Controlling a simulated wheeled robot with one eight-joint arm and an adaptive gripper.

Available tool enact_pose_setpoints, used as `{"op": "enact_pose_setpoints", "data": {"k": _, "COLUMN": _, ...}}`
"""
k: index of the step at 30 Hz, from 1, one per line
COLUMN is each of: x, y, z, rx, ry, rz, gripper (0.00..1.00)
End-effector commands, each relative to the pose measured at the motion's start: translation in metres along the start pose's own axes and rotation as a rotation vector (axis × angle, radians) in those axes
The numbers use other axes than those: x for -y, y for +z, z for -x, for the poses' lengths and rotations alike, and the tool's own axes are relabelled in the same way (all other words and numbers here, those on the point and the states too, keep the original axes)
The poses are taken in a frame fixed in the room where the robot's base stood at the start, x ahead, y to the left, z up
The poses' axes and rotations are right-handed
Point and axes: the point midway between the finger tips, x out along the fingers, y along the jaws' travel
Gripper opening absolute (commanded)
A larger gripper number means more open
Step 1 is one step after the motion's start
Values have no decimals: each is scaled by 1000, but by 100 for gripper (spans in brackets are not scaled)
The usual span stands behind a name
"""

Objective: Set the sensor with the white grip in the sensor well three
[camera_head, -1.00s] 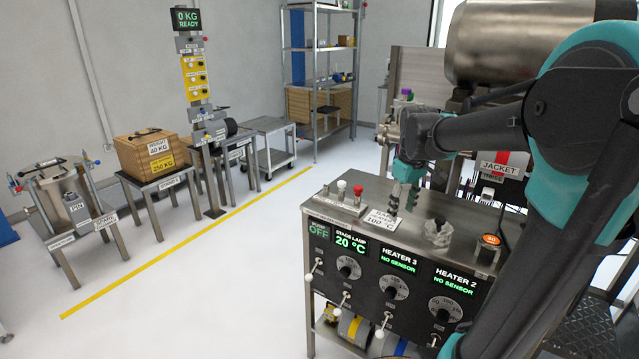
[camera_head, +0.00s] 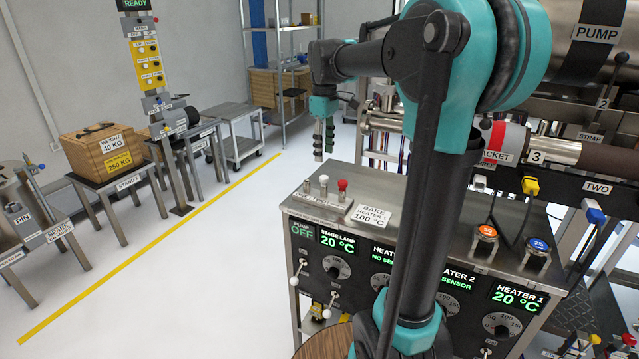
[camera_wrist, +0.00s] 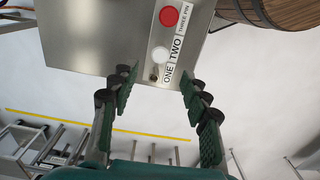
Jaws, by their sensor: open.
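The white-grip sensor (camera_head: 323,182) stands upright in a small rack (camera_head: 322,206) on the steel bench, beside a red grip (camera_head: 342,187). In the wrist view, the white grip (camera_wrist: 160,56) lies just beyond my fingertips, with the red grip (camera_wrist: 170,16) farther up and labels ONE, TWO and THREE PIN alongside. My gripper (camera_head: 324,148) is above the rack's far side, fingers down. It is open and empty; both fingers show in the wrist view (camera_wrist: 158,88), apart from the sensor. A 3 tag (camera_head: 537,156) shows on the pipework at right; I cannot tell whether a well is there.
My arm hides the bench's middle. Yellow (camera_head: 530,186) and blue (camera_head: 594,211) plugs hang at right. Open floor lies left of the bench.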

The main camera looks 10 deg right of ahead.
Motion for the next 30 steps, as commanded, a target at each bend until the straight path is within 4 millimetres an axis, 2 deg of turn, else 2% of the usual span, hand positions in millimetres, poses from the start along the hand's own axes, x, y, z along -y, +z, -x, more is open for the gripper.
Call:
{"op": "enact_pose_setpoints", "data": {"k": 8, "x": 0, "y": 0, "z": -7, "rx": 0, "ry": 0, "rz": -1, "gripper": 47}}
{"op": "enact_pose_setpoints", "data": {"k": 24, "x": 0, "y": 0, "z": -72, "rx": 0, "ry": 0, "rz": -1, "gripper": 47}}
{"op": "enact_pose_setpoints", "data": {"k": 30, "x": 0, "y": 0, "z": -86, "rx": 0, "ry": 0, "rz": -1, "gripper": 47}}
